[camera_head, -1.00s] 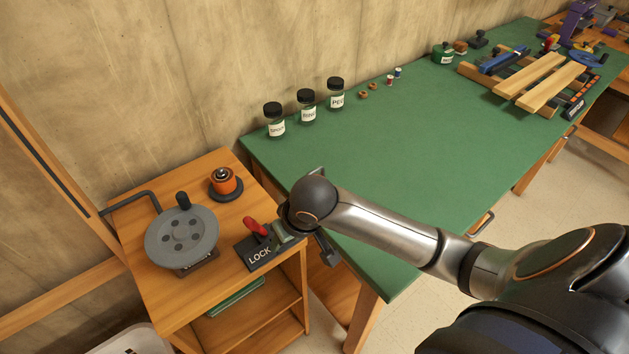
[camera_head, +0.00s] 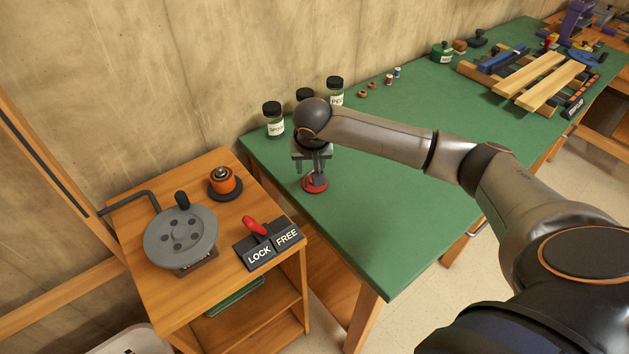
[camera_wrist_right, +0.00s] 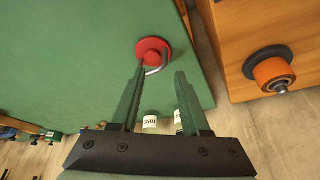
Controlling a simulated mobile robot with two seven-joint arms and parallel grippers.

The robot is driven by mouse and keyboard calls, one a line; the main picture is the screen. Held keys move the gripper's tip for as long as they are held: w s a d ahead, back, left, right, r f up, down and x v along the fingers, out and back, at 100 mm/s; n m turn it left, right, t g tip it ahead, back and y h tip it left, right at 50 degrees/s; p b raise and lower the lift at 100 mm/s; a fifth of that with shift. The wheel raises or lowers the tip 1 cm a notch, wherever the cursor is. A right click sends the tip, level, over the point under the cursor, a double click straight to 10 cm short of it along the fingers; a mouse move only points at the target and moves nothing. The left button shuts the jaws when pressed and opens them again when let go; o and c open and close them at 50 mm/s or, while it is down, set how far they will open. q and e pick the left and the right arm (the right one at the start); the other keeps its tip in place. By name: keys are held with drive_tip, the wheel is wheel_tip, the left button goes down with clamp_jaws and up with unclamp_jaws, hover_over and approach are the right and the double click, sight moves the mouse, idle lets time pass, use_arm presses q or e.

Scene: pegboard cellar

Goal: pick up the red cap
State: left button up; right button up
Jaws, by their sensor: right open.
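The red cap (camera_head: 314,184) is a round red disc with a raised middle, lying on the green bench near its left edge. It also shows in the right wrist view (camera_wrist_right: 152,45), just beyond the fingertips, with a thin grey bent piece beside it. My right gripper (camera_head: 313,166) is over the cap, pointing down. In the right wrist view its two fingers (camera_wrist_right: 160,74) are apart, with nothing held between them. I cannot tell whether a fingertip touches the cap. My left gripper is out of view.
Dark-lidded jars (camera_head: 273,121) stand behind my right gripper by the wall. The wooden cart (camera_head: 200,290) at left holds a grey handwheel (camera_head: 181,237), an orange knob (camera_head: 223,181) and a red lever (camera_head: 255,226) on LOCK/FREE plates. The bench's middle (camera_head: 400,125) is clear.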

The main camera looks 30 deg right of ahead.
sight(307, 178)
drive_tip(key=shift+w+a+x, duration=0.1)
drive_tip(key=shift+a+x, duration=0.1)
drive_tip(key=shift+x, duration=1.35)
drive_tip(key=shift+w+a+x, duration=0.1)
drive_tip(key=shift+a+x, duration=0.1)
drive_tip(key=shift+x, duration=1.3)
drive_tip(key=shift+c, duration=0.2)
clamp_jaws()
